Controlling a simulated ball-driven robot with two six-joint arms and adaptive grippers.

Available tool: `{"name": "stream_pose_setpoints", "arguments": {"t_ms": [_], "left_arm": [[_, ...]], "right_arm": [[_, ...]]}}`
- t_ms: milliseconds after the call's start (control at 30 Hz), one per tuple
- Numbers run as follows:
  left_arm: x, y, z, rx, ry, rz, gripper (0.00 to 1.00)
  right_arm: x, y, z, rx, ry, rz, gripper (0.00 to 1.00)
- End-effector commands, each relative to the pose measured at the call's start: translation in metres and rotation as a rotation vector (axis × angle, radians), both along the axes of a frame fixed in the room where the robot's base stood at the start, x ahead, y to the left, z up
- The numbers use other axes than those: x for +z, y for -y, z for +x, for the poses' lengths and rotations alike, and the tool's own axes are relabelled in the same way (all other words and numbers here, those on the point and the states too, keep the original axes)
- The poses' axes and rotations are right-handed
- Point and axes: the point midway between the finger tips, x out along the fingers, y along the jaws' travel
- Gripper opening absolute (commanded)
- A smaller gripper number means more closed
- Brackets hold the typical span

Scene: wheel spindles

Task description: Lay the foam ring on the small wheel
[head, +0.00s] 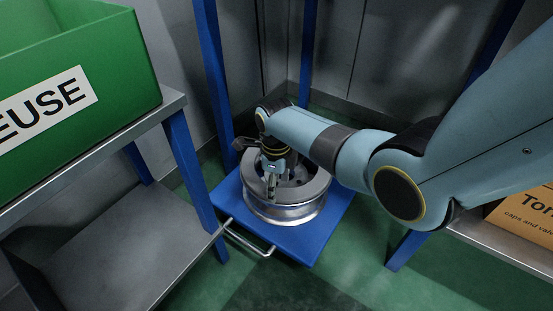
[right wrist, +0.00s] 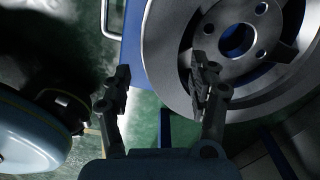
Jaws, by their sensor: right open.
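A silver wheel (head: 290,213) lies flat on a low blue platform in the head view. A flat grey ring (head: 303,193), which looks like the foam ring, lies on top of it around the dark centre; I cannot tell its material. My right gripper (head: 272,186) points down at the ring's left side, open and empty. In the right wrist view the open fingers (right wrist: 160,72) are apart, one over the grey rim (right wrist: 163,40) and one outside it. The wheel's bolt holes and round centre hole (right wrist: 237,40) show there. My forearm hides part of the ring's far side. My left gripper is not seen.
The blue platform (head: 302,246) has a metal handle (head: 246,238) at its front left. A grey shelf (head: 110,240) with a green bin (head: 80,60) stands at the left. An orange box (head: 525,215) sits on a shelf at the right. Blue posts flank the platform.

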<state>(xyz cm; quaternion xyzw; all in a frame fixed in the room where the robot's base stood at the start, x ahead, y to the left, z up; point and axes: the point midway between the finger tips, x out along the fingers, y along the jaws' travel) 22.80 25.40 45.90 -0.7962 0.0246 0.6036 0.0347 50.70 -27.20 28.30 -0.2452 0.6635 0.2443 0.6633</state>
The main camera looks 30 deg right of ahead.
Motion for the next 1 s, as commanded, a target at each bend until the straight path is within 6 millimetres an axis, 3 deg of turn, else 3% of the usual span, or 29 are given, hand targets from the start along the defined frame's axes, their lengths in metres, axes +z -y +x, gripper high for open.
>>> {"name": "stream_pose_setpoints", "arguments": {"t_ms": [33,100,300,500,733,867,1000], "left_arm": [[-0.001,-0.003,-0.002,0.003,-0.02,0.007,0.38],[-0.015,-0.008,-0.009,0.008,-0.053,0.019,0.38],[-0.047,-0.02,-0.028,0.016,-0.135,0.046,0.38],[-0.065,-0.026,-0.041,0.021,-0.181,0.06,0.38],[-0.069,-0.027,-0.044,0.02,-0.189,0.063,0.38],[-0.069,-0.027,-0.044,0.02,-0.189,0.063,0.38],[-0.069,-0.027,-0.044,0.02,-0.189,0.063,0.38]], "right_arm": [[0.021,0.0,0.003,0.0,0.009,0.0,0.6],[0.039,0.0,0.004,0.0,0.01,-0.001,0.6],[0.074,0.0,0.002,0.0,0.007,-0.001,0.6],[0.09,0.0,0.001,0.0,0.003,0.0,0.6],[0.089,0.0,-0.003,0.015,0.0,-0.001,0.6],[0.076,0.003,-0.031,0.195,-0.001,-0.01,0.6],[0.058,0.008,-0.097,0.65,0.002,-0.033,0.6]]}}
